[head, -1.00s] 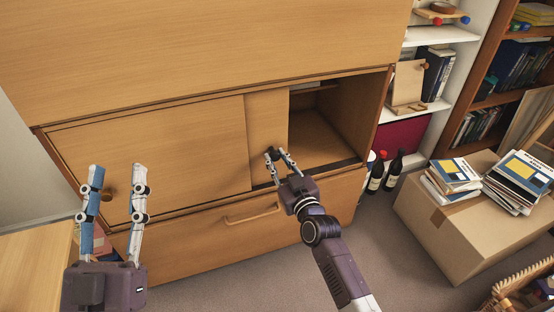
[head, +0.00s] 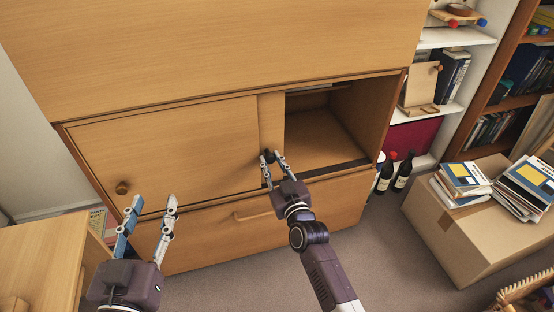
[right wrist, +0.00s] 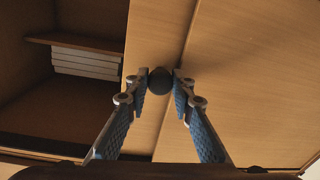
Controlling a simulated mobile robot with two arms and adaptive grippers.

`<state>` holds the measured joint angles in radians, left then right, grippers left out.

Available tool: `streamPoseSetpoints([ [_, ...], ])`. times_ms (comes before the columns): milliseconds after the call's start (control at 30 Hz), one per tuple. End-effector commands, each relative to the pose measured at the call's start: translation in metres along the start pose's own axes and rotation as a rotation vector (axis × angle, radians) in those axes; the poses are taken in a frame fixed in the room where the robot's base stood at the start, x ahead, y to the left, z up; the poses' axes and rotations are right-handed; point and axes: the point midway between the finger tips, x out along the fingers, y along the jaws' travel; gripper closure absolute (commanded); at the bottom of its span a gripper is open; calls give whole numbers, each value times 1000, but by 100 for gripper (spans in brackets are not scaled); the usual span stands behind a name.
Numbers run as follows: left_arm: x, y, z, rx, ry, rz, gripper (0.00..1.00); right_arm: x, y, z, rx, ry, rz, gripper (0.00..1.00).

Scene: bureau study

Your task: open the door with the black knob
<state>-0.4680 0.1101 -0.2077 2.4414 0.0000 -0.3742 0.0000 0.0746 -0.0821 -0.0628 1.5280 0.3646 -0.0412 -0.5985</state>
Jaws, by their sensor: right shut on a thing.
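The sliding door with the black knob (head: 271,118) is a narrow visible strip of light wood, partly behind the left door panel (head: 170,150). To its right the cabinet is open, with a dark bare compartment (head: 318,140). The black knob (head: 267,156) sits low on the strip. My right gripper (head: 272,159) is shut on it; in the right wrist view both fingertips touch the sides of the knob (right wrist: 160,81). My left gripper (head: 154,202) is open and empty in front of the left door, near its round wooden knob (head: 122,187).
A drawer with a bar handle (head: 257,215) lies below the doors. A wooden desk (head: 45,255) is at the left. Bottles (head: 394,174) and a cardboard box (head: 440,225) with books stand at the right. White papers (right wrist: 85,62) lie on an inner shelf.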

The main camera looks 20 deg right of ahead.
Motion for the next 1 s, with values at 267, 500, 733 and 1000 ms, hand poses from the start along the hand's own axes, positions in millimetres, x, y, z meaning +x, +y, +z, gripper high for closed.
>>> streamPoseSetpoints([
  [267,0,0,1,0,-3,0,60,0,-1,0,0,0,-2,100],
  [500,0,0,0,0,-2,0,60,0,-1,0,0,0,-1,60],
  [733,0,0,0,0,0,0,60,-1,0,0,-1,0,0,60],
  [1000,0,0,0,0,-1,0,60,-29,0,2,-2,-2,0,60],
])
